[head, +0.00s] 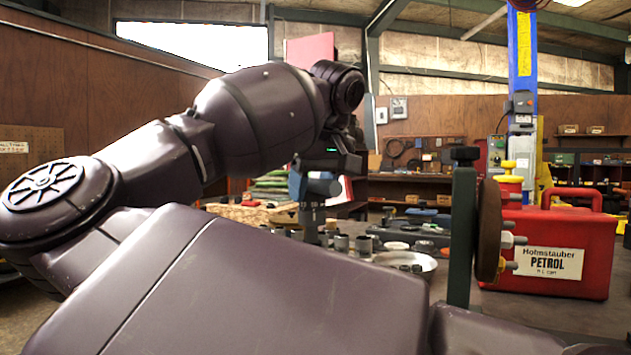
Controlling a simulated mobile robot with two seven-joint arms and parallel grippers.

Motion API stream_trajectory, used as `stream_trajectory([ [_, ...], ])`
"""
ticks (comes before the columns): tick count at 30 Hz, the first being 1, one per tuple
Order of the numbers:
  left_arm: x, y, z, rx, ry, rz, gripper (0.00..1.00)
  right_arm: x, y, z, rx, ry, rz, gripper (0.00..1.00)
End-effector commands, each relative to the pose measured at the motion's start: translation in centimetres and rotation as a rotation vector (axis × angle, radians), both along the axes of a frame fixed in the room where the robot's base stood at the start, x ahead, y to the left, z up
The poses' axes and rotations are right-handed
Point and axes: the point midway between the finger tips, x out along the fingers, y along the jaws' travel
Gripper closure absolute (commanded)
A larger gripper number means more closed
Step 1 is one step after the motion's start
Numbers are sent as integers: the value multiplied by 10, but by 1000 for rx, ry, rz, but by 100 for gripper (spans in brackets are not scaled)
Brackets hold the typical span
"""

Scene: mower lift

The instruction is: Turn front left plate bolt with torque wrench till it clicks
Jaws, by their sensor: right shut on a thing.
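My right gripper (318,182) is in the middle of the view, below a dark wrist with a small green light. It is shut on an upright grey shaft (312,222) with small marks, which looks like the torque wrench. The shaft's lower end is among small parts, and I cannot tell whether it touches anything. A rusty round plate (488,232) is seen edge-on beside a dark green upright bar (462,240), with bolts (508,240) sticking out to the right. I cannot tell which bolt is the front left plate bolt. My left gripper is not in view.
My dark arm links fill the left and the bottom. A red petrol can (560,235) stands right of the plate. A round metal dish (408,262) and several sockets (365,243) lie behind my arm. A blue post (522,70) and shelves stand behind.

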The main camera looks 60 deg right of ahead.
Motion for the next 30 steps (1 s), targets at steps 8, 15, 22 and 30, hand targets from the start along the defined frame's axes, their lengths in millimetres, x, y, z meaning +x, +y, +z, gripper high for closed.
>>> stream_trajectory([
  [8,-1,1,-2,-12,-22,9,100,0,0,-19,-2,1,-1,98],
  [15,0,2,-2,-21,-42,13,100,0,0,-32,-2,1,-1,98],
  [22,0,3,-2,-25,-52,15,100,0,0,-39,-3,-1,-1,98],
  [30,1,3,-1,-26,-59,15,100,0,0,-41,-3,-2,1,98],
])
